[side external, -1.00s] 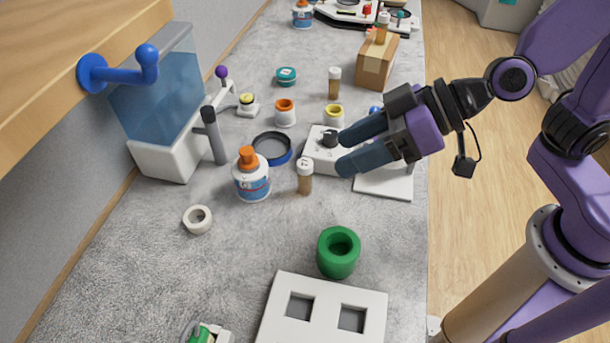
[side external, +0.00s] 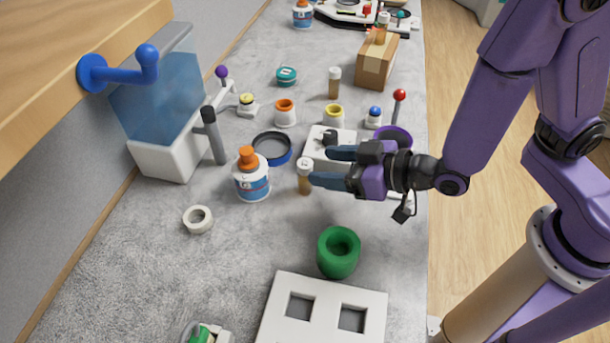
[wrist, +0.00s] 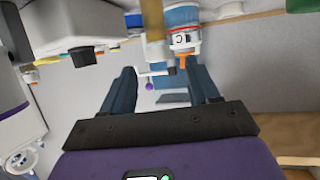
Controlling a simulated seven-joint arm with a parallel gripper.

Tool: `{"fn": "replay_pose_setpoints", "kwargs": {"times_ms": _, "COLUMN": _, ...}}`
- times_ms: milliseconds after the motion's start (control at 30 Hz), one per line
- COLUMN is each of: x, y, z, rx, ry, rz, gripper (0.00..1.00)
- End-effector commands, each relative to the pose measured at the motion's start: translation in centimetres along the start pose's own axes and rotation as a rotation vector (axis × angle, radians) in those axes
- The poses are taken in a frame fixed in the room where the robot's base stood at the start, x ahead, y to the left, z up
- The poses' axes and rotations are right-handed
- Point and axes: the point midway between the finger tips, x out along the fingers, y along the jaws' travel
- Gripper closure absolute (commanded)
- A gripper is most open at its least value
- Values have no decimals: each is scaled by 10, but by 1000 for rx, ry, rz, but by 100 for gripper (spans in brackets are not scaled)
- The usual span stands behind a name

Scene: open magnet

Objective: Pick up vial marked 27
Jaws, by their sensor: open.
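A small amber vial with a white cap (side external: 305,177) stands upright on the grey counter, right of a white-and-blue bottle with an orange nozzle (side external: 252,176). I cannot read its marking. My gripper (side external: 320,167) is low over the counter, open and empty, pointing left with its fingertips close to this vial. In the wrist view the vial (wrist: 153,25) appears inverted, ahead of and between the two fingers (wrist: 162,85), with the bottle (wrist: 182,18) close beside it. A second amber vial (side external: 334,84) stands farther back, and another (side external: 382,28) is on the cardboard box.
A white device (side external: 320,142) lies just behind my gripper. A green ring-shaped pot (side external: 338,252) and a white block with two square holes (side external: 325,317) are in front. A blue-rimmed dish (side external: 272,148) is behind the bottle. The left front counter is mostly clear.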

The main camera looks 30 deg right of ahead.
Motion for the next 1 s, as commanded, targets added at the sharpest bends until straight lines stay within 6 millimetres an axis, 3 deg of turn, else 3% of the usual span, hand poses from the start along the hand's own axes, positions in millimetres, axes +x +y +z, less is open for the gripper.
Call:
{"fn": "replay_pose_setpoints", "kwargs": {"times_ms": 233, "x": 10, "y": 0, "z": 18, "rx": 2, "ry": 1, "rz": 0, "gripper": 40}}
{"fn": "replay_pose_setpoints", "kwargs": {"times_ms": 467, "x": 30, "y": 0, "z": 18, "rx": 4, "ry": 2, "rz": 1, "gripper": 40}}
{"fn": "replay_pose_setpoints", "kwargs": {"times_ms": 800, "x": 74, "y": 0, "z": 18, "rx": 3, "ry": 1, "rz": 0, "gripper": 40}}
{"fn": "replay_pose_setpoints", "kwargs": {"times_ms": 1000, "x": 83, "y": 0, "z": 18, "rx": 1, "ry": 1, "rz": -1, "gripper": 40}}
